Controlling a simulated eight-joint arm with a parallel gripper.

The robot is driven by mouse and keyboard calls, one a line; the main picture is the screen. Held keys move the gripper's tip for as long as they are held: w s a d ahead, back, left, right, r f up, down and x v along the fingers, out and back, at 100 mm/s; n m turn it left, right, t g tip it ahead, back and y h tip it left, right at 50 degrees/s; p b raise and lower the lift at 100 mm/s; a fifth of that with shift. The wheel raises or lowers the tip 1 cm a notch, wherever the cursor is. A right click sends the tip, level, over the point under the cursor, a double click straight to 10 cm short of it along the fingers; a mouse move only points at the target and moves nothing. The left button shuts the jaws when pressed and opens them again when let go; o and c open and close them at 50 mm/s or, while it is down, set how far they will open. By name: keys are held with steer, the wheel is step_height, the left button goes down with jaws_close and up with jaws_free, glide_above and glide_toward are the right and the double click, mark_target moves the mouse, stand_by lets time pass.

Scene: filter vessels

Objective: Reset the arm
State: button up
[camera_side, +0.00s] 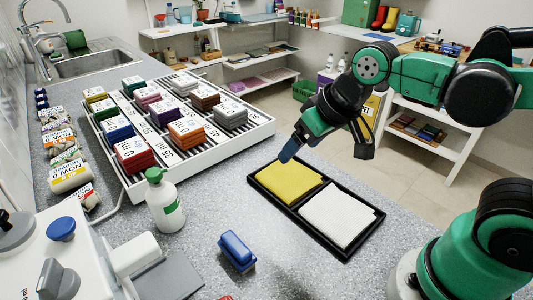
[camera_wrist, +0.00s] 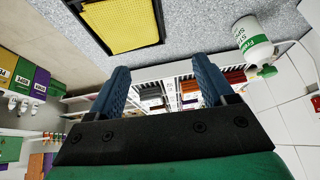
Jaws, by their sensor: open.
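My gripper (camera_side: 291,149) hangs in the air at the right of the side view, near the far edge of the black tray's yellow cloth. Its blue fingers also show in the wrist view (camera_wrist: 160,80), spread apart with nothing between them. My green and black arm reaches in from the right of the side view. The black tray (camera_side: 314,229) lies on the grey worktop, with a folded yellow cloth (camera_side: 290,181) and a folded white cloth (camera_side: 342,217) in its two compartments. The yellow cloth (camera_wrist: 118,24) also shows in the wrist view.
A white slatted rack (camera_side: 205,155) bears several coloured labelled blocks. White apparatus (camera_side: 80,255) fills the front left. Bare worktop surrounds the tray's front and left.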

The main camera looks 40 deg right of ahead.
steer(key=shift+s+d+f+t+h, duration=0.2)
steer(key=shift+d+t, duration=0.15)
steer(key=shift+d, duration=0.4)
steer(key=shift+s+d+f+t+h, duration=0.15)
steer(key=shift+d+t, duration=0.2)
steer(key=shift+d, duration=0.4)
